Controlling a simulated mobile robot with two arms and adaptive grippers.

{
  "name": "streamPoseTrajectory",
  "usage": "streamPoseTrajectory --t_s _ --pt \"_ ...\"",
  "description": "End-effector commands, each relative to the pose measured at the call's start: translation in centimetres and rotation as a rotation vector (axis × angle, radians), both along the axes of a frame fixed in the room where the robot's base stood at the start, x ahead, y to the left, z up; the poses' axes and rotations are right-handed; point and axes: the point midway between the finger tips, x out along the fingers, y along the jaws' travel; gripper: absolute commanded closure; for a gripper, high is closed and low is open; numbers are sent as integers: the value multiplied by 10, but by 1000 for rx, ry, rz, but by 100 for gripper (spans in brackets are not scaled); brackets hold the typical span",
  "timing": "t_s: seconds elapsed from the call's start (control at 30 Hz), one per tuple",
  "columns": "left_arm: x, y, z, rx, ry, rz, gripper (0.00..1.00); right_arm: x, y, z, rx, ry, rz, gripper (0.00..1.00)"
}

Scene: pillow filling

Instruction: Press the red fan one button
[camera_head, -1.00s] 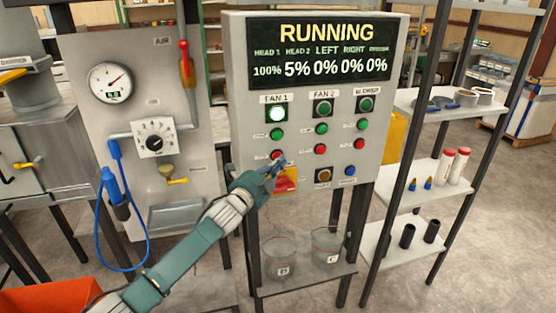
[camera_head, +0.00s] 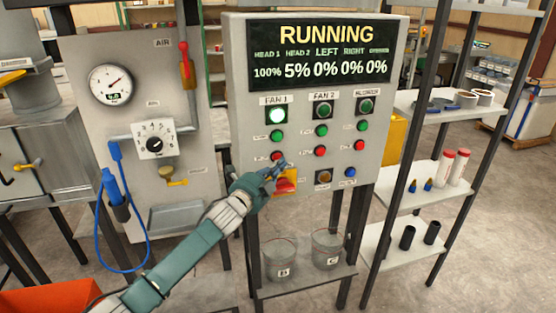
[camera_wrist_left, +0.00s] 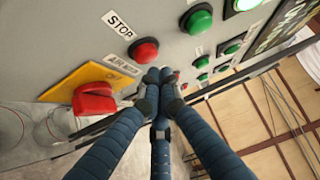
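The control panel (camera_head: 240,140) has a red button (camera_head: 277,156) under the FAN 1 label, below a green button (camera_head: 277,135). The FAN 1 lamp (camera_head: 277,115) glows bright white-green. My left gripper (camera_head: 281,169) is just below the red button in the head view. In the left wrist view, the red button (camera_wrist_left: 144,50) has a STOP label beside it. There, my left gripper (camera_wrist_left: 158,78) has its fingertips together, just below and right of the button. I cannot tell whether they touch the panel face. My right gripper is not in view.
A red rotary switch on a yellow plate (camera_wrist_left: 94,98) is close to the fingers. Other buttons (camera_head: 320,151) stand to the right. The display (camera_head: 318,52) reads RUNNING. Containers (camera_head: 281,258) stand on a low shelf beneath. A shelf rack (camera_head: 425,195) stands at the right.

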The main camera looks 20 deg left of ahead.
Motion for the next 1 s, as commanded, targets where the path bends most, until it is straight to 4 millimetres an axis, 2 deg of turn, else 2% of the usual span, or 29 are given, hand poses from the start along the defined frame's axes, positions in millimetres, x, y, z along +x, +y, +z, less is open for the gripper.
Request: streamPoseTrajectory --t_s 1.0 --pt "7 5 0 0 0 0 100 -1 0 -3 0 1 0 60"
